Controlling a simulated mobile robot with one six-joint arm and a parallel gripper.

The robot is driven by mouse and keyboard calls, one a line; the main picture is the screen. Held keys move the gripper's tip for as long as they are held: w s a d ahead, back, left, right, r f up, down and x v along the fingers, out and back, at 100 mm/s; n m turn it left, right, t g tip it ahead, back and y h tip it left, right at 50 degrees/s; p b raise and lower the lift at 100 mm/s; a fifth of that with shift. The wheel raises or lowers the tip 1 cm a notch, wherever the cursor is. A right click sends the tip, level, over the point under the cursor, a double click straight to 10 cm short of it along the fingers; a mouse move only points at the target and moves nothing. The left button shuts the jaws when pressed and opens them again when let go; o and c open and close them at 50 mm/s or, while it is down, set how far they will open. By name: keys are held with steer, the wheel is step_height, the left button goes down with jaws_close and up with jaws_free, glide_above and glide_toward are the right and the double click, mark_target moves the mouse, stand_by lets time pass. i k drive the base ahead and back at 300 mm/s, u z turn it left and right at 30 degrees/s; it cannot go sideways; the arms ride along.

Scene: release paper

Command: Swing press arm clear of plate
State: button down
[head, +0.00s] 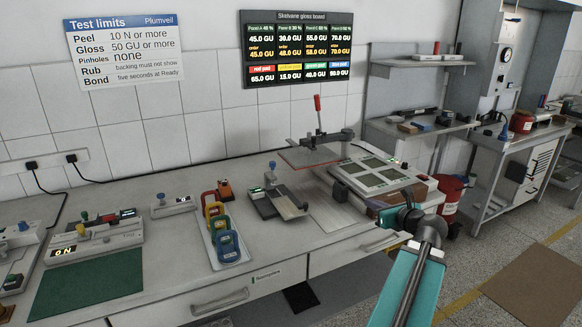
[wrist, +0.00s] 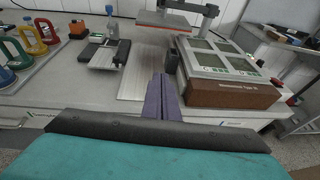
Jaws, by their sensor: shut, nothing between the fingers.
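The press arm (head: 318,140) is a dark bar with an upright red handle (head: 317,104) at the back of the bench. A flat reddish-edged platen (head: 308,158) hangs beneath it, and its grey top also shows in the wrist view (wrist: 165,18). A white-framed plate with four dark squares (head: 378,172) sits right of the platen on a brown base; it also shows in the wrist view (wrist: 222,57). The platen appears left of this plate. My gripper (wrist: 162,82) has purple fingers, shut and empty, in front of the press and apart from it.
A bare metal sheet (wrist: 143,75) lies left of the framed plate. A small gauge with a dark bed (head: 278,203) and coloured ring-handled pieces (head: 221,230) stand further left. A red bucket (head: 450,195) is past the bench's right end. The front bench strip is clear.

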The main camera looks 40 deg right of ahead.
mark_target(347, 136)
steer(key=i, duration=0.95)
steer(key=z, duration=0.05)
